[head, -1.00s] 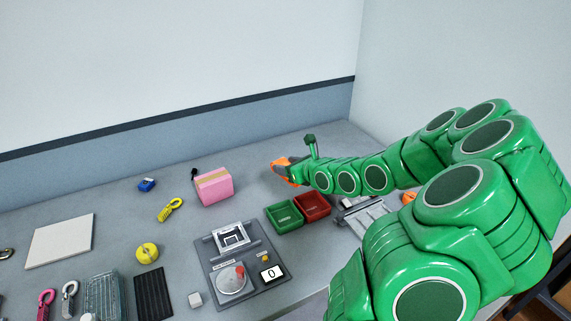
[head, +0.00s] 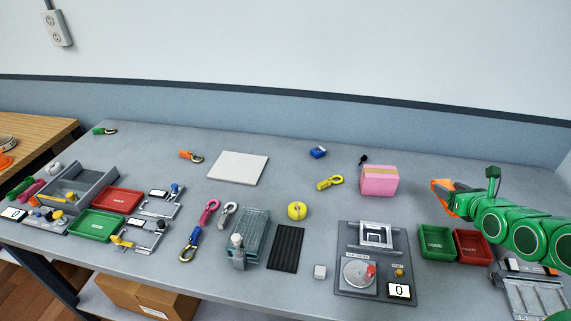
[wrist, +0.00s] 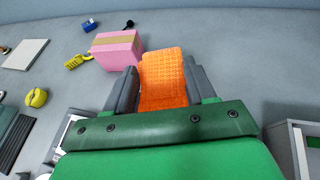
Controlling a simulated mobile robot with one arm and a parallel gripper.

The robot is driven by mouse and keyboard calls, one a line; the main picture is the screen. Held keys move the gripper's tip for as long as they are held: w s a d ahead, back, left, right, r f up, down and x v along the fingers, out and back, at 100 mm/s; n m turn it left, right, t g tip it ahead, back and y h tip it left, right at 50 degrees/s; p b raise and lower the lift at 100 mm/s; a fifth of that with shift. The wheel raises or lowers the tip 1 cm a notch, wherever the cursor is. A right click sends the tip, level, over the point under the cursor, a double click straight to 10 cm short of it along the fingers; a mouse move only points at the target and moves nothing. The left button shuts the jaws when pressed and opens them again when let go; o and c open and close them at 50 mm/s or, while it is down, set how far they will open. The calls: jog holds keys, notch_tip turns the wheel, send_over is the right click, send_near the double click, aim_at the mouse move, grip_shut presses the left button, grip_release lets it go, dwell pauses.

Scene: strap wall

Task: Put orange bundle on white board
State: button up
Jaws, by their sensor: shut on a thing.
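An orange bundle (wrist: 163,78) with a woven texture is between the two grey fingers of my gripper (wrist: 163,88) in the wrist view. My gripper is shut on it. In the head view the orange bundle (head: 441,196) shows at the tip of my green arm, right of the pink box, with my gripper (head: 450,198) partly hiding it. The white board (head: 238,168) lies flat on the grey table, left of the middle, well apart from my gripper. Its corner area also shows at the upper left of the wrist view (wrist: 25,54).
The pink box (head: 379,181) stands just left of my gripper. Between it and the board lie a yellow strap (head: 330,183) and a blue item (head: 318,152). Green (head: 437,242) and red (head: 472,246) trays sit below my gripper. An orange-ended strap (head: 190,156) lies left of the board.

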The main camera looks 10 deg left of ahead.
jog(key=w+a+n+g+y, duration=0.1)
jog(key=w+a+n+y, duration=0.15)
jog(key=a, duration=0.65)
jog(key=w+a+n+g+y, duration=0.1)
jog(key=w+a, duration=0.3)
jog(key=a, duration=0.6)
jog(key=w+a+n+g+y, duration=0.15)
jog(key=w+a, duration=0.25)
jog(key=a, duration=0.5)
jog(key=s+a+r+n+g+y, duration=0.1)
jog(key=s+a+n+g+y, duration=0.15)
jog(key=a, duration=1.35)
jog(key=s+a+r+n+g+y, duration=0.1)
jog(key=s+a+n+g, duration=0.15)
jog(key=a, duration=1.25)
send_over(238, 166)
jog(key=shift+t, duration=0.45)
jog(key=f, duration=0.6)
jog(key=s+f, duration=0.1)
jog(key=f, duration=0.1)
jog(key=shift+d+f, duration=0.3)
jog(key=shift+f, duration=0.1)
jog(key=shift+w+a+f, duration=0.3)
jog(key=shift+w+f, duration=0.25)
jog(key=shift+f, duration=0.15)
jog(key=shift+f+y, duration=0.25)
jog(key=shift+f, duration=1.3)
jog(key=shift+a+f, duration=0.1)
